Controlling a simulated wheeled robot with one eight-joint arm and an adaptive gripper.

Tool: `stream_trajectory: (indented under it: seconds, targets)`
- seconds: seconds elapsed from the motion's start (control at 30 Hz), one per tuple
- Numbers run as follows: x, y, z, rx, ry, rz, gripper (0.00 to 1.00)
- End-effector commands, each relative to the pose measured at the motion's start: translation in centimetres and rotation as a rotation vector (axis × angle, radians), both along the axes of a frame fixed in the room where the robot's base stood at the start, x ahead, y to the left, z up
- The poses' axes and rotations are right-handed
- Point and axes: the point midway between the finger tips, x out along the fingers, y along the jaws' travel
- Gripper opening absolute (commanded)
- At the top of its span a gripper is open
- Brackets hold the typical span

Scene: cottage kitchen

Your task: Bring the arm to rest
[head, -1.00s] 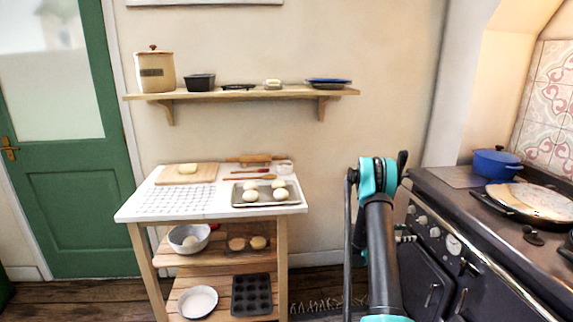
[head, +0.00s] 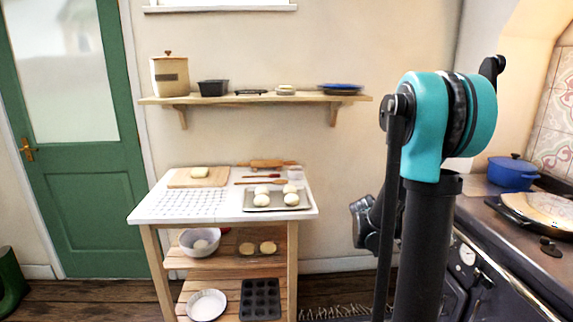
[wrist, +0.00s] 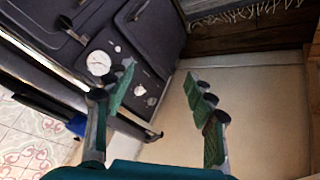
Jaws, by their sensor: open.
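My arm, with a teal joint and dark links, stands upright at the right of the middle in the head view. My gripper (wrist: 165,115) shows in the wrist view, with its two green-padded fingers spread apart and nothing between them. Past the fingers are the front of the dark range (wrist: 130,45) and the pale wall (wrist: 265,120). In the head view the gripper's fingers are hidden or too unclear to make out beside the arm.
A wooden worktable (head: 222,217) with a tray of dough balls (head: 273,207) stands left of my arm. A shelf (head: 260,98) hangs above. The range (head: 510,230) with a blue pot (head: 514,172) and a covered pan (head: 541,208) is close on the right.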

Motion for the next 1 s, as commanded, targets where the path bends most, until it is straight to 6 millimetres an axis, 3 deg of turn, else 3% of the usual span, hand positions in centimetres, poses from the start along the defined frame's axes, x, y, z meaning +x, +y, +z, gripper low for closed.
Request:
stream_trajectory:
  seconds: [0.4,0.6,0.8,1.0]
  targets:
    - [-12.8,10.5,-0.6,0.227,0.128,0.383,0.55]
    - [-18.0,14.7,-1.8,0.311,0.150,0.556,0.55]
    - [-20.5,16.8,-2.5,0.351,0.154,0.647,0.55]
    - [-20.7,17.0,-2.6,0.355,0.154,0.657,0.55]
